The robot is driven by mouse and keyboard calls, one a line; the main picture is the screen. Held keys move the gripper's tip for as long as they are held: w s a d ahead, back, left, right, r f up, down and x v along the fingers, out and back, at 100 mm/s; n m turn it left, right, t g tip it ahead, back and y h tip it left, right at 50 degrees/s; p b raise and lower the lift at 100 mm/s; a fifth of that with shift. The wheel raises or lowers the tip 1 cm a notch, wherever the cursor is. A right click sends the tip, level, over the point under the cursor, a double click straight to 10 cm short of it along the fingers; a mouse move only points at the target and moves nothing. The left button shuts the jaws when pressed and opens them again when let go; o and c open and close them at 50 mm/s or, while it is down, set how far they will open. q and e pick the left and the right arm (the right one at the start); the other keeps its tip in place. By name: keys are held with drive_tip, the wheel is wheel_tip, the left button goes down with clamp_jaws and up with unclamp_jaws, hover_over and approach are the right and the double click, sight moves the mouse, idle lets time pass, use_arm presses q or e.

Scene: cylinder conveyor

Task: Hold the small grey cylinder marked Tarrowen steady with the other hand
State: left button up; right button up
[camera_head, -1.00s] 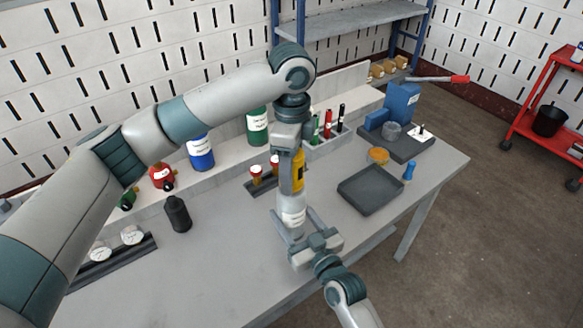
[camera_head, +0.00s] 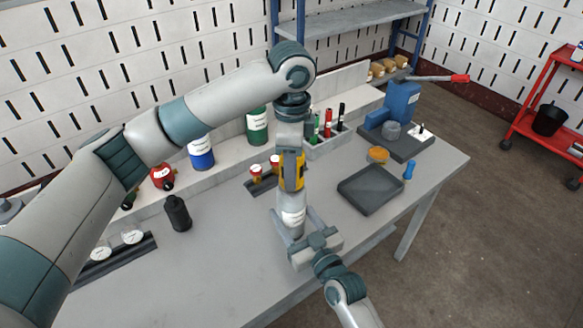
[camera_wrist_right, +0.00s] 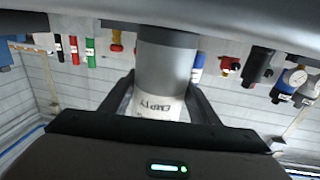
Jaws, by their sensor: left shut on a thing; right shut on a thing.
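The small grey cylinder (camera_head: 293,217) stands upright near the table's middle, with a white label band. In the right wrist view, the cylinder (camera_wrist_right: 168,65) shows a grey body and a label whose writing I cannot read surely. My right gripper (camera_head: 295,226) comes in from the front, shut on the cylinder with one finger on each side. My left gripper (camera_head: 291,160) points down directly above, shut on a yellow-and-black thing (camera_head: 298,172). That thing lines up over the cylinder's top; whether they touch is hidden.
A black bottle (camera_head: 178,214) stands left. The table (camera_head: 215,270) is clear in front.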

use_arm(q)
drive_tip(key=n, duration=0.4)
drive_tip(key=shift+n, duration=0.3)
drive_tip(key=shift+n, duration=0.8)
drive_tip(key=n, duration=0.4)
drive_tip(key=shift+n, duration=1)
drive_tip(key=n, duration=0.4)
